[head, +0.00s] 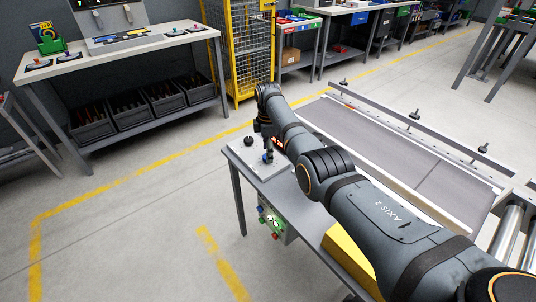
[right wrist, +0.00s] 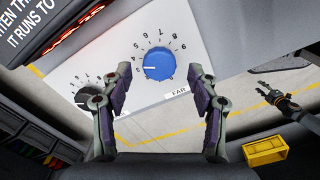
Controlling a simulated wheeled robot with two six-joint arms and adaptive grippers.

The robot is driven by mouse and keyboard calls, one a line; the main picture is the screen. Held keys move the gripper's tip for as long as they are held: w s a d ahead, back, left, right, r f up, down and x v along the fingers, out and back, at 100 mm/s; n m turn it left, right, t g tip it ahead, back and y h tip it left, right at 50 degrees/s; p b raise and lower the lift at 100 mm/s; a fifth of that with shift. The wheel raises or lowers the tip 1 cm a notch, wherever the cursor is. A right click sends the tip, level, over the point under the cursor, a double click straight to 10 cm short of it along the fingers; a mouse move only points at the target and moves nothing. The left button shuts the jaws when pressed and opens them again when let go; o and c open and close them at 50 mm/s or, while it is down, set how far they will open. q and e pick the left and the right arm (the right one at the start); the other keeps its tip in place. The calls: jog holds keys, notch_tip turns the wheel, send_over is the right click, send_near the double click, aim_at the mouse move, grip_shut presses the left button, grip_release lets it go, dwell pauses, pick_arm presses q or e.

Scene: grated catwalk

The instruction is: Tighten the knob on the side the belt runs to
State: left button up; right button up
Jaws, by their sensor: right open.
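The blue knob (right wrist: 158,65) sits on a white numbered panel (right wrist: 122,72), its white mark facing left; a label reading FAR (right wrist: 179,93) is below it. A black knob (right wrist: 84,96) with its own scale is to the left, partly behind a finger. In the head view the black knob (head: 248,141) shows on the panel at the belt's end. My right gripper (right wrist: 160,78) is open and empty, its fingers pointing at the blue knob, one to each side; contact is not visible. My left gripper (right wrist: 270,94) shows small at the right wrist view's edge, its opening unclear.
A sign (right wrist: 30,25) with cut-off text and a red-lit display (right wrist: 75,38) border the panel. The grey belt (head: 400,160) runs beside my right arm. A yellow crate (right wrist: 265,150) is below. Floor at left is open.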

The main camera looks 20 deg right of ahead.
jog(key=shift+f, duration=0.8)
jog(key=c, duration=1.2)
pick_arm(q)
jog(key=shift+s+f, duration=0.2)
jog(key=shift+s, duration=0.3)
